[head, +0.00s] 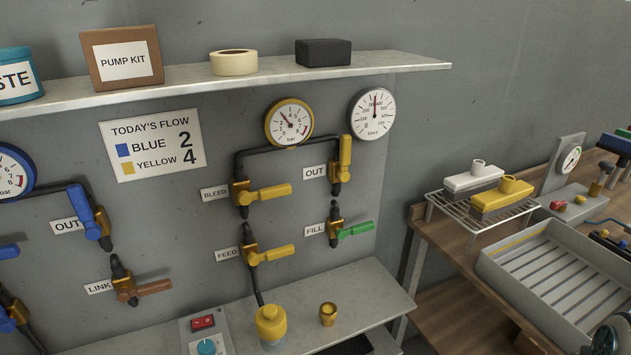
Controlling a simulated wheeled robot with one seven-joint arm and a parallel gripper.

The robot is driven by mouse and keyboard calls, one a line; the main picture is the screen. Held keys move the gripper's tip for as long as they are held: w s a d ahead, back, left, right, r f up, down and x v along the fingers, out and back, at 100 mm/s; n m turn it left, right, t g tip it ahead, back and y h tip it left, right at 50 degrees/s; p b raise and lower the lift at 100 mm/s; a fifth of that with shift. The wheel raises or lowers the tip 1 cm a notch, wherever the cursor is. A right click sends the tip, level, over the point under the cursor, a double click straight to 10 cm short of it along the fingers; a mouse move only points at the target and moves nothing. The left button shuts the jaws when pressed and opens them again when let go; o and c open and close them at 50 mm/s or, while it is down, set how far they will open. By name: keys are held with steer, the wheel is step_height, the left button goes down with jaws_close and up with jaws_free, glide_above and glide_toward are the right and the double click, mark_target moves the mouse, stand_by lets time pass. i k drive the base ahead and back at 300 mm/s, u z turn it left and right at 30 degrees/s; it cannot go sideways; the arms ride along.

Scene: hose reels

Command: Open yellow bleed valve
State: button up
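The yellow bleed valve (262,192) is on the grey wall panel, right of the sign reading BLEED (215,193). Its brass body sits on a vertical black pipe, and its yellow lever points right, crosswise to the pipe. Below it, the feed valve (269,254) also has its yellow lever pointing right. The yellow OUT valve (345,160) has its lever upright, along its pipe. The yellow-rimmed gauge (289,122) sits above the pipe loop, its needle pointing up and left. My gripper is not in view.
The FILL valve (352,230) has a green lever pointing right. A shelf (400,63) juts out above the valves. A ledge (375,290) below holds a yellow pot (270,323) and a small brass cup (328,313). A wooden bench (455,240) with a grey tray stands at right.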

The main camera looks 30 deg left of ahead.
mark_target(245, 197)
steer(key=u, duration=1.75)
